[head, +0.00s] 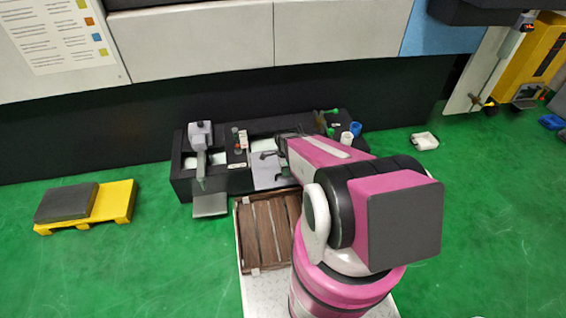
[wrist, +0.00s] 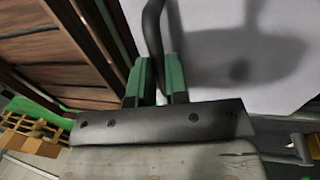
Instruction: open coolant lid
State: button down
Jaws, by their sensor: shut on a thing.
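The coolant lid looks like a pale grey panel (head: 268,172) in the middle of the black bench unit, and a pale panel with shadows on it fills the upper right of the wrist view (wrist: 225,50). A thin dark curved handle (wrist: 152,30) runs down between the two green fingers of my gripper (wrist: 158,78). The fingers are shut on this handle. In the head view my gripper (head: 283,148) is at the panel's right side, partly hidden by my arm. How far the lid is raised, if at all, I cannot tell.
A slatted wooden crate (head: 262,235) stands in front of the bench unit (head: 180,180). A grey clamp-like fixture (head: 200,140) is at the unit's left; white and blue cups (head: 355,128) are at its right. A yellow pallet (head: 118,200) lies left. Green floor is clear between.

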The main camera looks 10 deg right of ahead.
jog(key=shift+s, duration=0.85)
jog(key=c, duration=1.1)
grip_release()
jog(key=r, duration=0.3)
jog(key=w+r, duration=0.1)
jog(key=r, duration=0.3)
jog(key=w+r, duration=0.1)
jog(key=r, duration=0.2)
jog(key=shift+w+r, duration=0.1)
jog(key=shift+r, duration=0.25)
